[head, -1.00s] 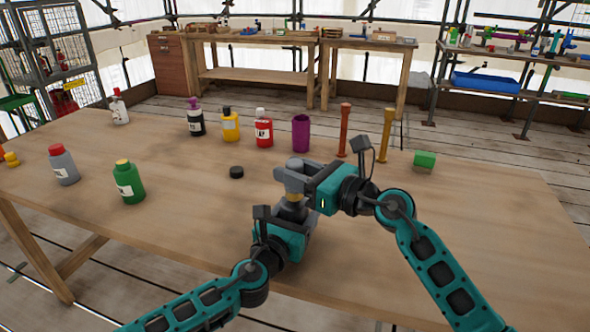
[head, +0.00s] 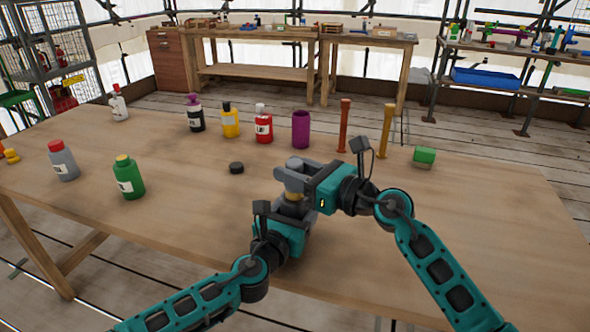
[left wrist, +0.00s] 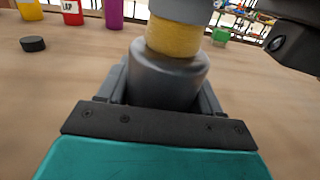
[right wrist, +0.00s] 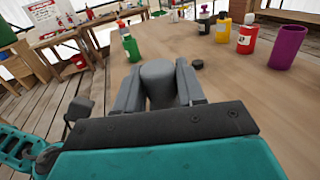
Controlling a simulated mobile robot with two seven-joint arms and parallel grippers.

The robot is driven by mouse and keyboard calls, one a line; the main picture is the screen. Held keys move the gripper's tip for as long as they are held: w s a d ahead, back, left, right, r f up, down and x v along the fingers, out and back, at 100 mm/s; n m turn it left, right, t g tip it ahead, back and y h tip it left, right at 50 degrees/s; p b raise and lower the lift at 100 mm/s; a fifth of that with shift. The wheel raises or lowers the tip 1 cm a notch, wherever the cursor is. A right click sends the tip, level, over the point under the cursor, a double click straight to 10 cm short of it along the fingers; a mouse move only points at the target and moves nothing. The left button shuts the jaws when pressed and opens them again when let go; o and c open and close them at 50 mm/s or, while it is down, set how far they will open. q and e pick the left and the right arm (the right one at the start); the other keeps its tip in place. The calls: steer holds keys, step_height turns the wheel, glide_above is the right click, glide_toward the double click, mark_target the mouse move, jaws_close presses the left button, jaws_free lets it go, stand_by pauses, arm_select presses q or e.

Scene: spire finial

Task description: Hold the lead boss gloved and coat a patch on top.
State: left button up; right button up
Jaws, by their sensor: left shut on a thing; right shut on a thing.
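My left gripper (head: 291,212) is shut around a smooth dark grey metallic body that looks like the lead boss; the left wrist view shows the boss (left wrist: 167,82) upright between the fingers. A yellow band (left wrist: 174,38) sits directly on top of it. Above the band is a grey cylinder (right wrist: 157,82), and my right gripper (head: 290,178) is shut around that. The stack stands nearly upright, low over the table. The contact between the yellow band and the boss top is partly hidden, and I cannot tell whether any coating is on it.
A black disc (head: 236,168) lies left of the grippers. Green (head: 128,179) and grey (head: 63,162) bottles stand left. The table's right side is clear.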

steer(key=shift+w, duration=0.5)
steer(key=shift+s, duration=1.1)
steer(key=shift+w, duration=1.1)
steer(key=shift+s+f, duration=0.1)
steer(key=shift+s, duration=1)
steer(key=shift+w, duration=0.1)
steer(key=shift+w, duration=1)
steer(key=shift+s, duration=1.1)
steer(key=shift+w, duration=0.15)
